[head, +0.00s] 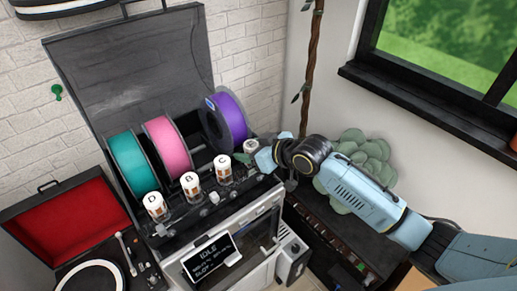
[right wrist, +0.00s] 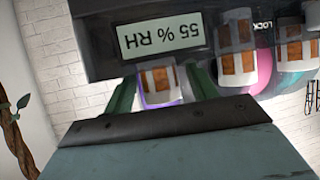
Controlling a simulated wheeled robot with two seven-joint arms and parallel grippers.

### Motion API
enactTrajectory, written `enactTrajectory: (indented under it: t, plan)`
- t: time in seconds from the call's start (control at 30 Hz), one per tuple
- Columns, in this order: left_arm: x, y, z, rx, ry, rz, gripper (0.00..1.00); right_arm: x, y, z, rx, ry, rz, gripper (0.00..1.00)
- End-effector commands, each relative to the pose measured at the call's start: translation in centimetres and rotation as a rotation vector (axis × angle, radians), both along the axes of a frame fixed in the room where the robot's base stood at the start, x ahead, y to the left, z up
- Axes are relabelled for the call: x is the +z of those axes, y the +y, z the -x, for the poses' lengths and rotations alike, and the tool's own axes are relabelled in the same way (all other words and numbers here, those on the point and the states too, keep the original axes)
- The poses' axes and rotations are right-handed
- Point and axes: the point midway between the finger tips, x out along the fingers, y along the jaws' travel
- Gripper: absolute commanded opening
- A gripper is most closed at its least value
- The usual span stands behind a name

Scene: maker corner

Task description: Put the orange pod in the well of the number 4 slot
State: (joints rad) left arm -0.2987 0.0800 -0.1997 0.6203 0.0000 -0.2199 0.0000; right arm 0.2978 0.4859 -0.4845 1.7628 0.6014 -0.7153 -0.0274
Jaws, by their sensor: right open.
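My right gripper (head: 262,160) is at the right end of a row of white-topped pods with brown-orange markings, in front of the spool box. In the right wrist view my right gripper (right wrist: 162,88) is open, with one finger on each side of a white and brown-orange pod (right wrist: 160,80); I cannot tell if they touch it. In the head view the end pod (head: 250,147) shows beside the gripper. Other pods (head: 155,205) stand to the left, one lettered D. I cannot tell which pod is the orange one. The number 4 slot's well is not discernible. My left gripper is out of view.
The open dark box (head: 130,70) holds a teal spool (head: 122,160), a pink spool (head: 160,143) and a purple spool (head: 232,115). A screen (head: 208,258) reading IDLE is below. A red-lined record player (head: 60,230) is at left, a green plant (head: 365,165) behind my right arm.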

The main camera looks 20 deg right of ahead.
Motion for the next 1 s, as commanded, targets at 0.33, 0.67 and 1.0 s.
enactTrajectory:
  t: [0.33,0.67,1.0]
  plan:
    - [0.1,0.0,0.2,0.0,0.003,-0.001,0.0,2.6,-2.5,3.9,0.001,-0.001,0.003,0.57]
    - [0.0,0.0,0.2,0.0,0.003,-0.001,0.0,5.3,-5.1,8.2,0.0,0.0,0.002,0.57]
    - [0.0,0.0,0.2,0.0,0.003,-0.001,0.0,6.0,-5.5,9.0,0.0,-0.001,-0.001,0.57]
